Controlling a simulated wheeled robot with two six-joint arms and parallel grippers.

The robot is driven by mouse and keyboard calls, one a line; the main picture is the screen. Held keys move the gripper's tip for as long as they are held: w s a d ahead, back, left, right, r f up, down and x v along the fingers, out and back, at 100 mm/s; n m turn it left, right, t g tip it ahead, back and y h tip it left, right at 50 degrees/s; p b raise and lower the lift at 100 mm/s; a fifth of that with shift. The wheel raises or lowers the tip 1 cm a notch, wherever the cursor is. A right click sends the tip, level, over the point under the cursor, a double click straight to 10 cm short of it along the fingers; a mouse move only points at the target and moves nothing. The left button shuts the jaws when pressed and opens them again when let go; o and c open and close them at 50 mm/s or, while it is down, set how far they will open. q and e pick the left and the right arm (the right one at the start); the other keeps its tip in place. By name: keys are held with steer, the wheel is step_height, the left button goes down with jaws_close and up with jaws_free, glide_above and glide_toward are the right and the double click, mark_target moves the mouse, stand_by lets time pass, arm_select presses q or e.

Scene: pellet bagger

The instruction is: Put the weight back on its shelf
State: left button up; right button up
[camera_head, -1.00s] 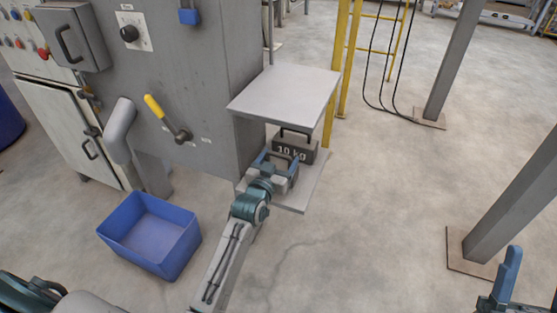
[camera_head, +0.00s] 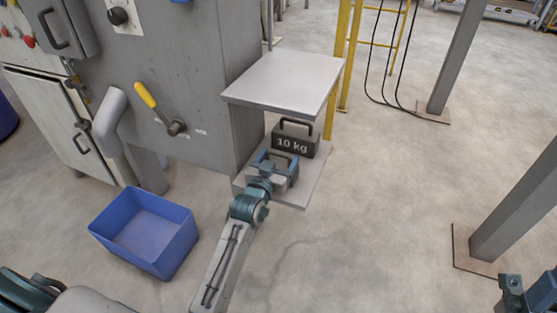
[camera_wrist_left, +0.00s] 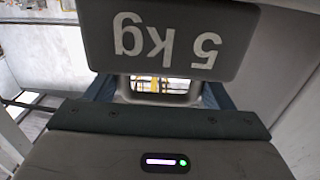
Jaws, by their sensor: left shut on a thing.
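My left gripper (camera_head: 275,165) is shut on the handle of a grey weight marked 5 kg, whose face fills the top of the left wrist view (camera_wrist_left: 172,40), its lettering upside down. In the head view that weight is mostly hidden by the gripper, over the lower shelf plate (camera_head: 308,182) of a grey stand; I cannot tell whether it touches the plate. A dark weight marked 10 kg (camera_head: 296,143), handle up, stands just behind it. My right gripper (camera_head: 528,293) shows only partly at the lower right corner; its jaws are not clear.
A flat upper shelf (camera_head: 285,82) overhangs the back of the lower plate. The grey machine cabinet (camera_head: 190,90) with a yellow lever stands to its left. A blue bin (camera_head: 180,255) is on the floor at left. Posts stand at right; the floor between is clear.

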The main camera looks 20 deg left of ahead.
arm_select(q)
steer(key=o, duration=1.4)
steer(key=shift+f, duration=0.1)
steer(key=shift+o, duration=0.2)
